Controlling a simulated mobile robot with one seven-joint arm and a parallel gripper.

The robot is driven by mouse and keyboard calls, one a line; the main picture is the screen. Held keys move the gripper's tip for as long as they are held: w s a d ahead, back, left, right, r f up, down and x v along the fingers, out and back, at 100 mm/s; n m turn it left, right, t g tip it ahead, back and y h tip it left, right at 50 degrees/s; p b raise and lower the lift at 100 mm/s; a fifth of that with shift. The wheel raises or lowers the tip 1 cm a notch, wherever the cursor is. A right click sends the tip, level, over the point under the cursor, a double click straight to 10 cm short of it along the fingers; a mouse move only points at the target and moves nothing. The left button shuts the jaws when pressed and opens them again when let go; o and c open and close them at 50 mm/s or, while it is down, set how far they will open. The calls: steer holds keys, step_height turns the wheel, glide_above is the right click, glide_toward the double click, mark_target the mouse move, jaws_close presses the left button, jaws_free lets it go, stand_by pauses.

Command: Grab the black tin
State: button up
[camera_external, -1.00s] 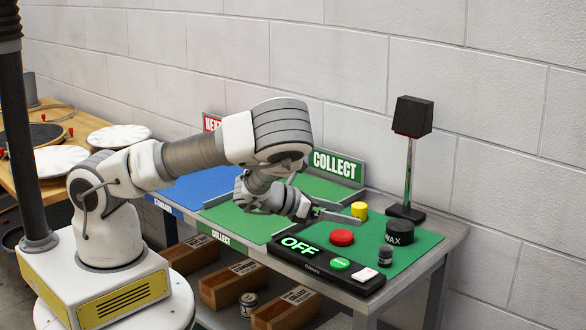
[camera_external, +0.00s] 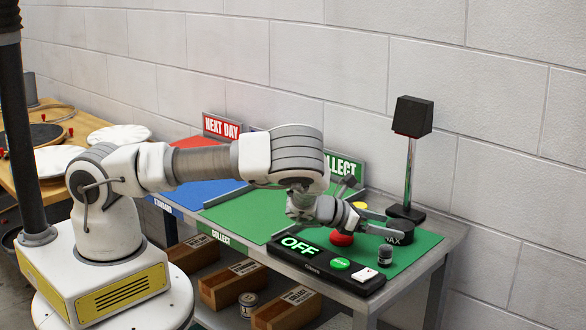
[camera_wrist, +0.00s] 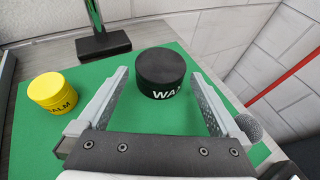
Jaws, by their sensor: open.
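The black tin (camera_wrist: 161,72), round and marked WAX in white, stands on the green mat (camera_wrist: 50,134). In the wrist view it is ahead of my open gripper (camera_wrist: 162,82), lined up between the two fingers, with no visible contact. In the external view my gripper (camera_external: 376,222) reaches over the mat from the left toward the black tin (camera_external: 404,234), and its fingers partly hide the tin.
A yellow tin marked BALM (camera_wrist: 52,92) stands left of the fingers. The base of a lamp-like stand (camera_wrist: 103,46) is just behind.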

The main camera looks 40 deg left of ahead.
mark_target(401, 229)
steer(key=shift+p+x, duration=0.5)
steer(key=shift+x, duration=2.1)
steer(key=shift+f, duration=0.1)
steer(key=c, duration=1.2)
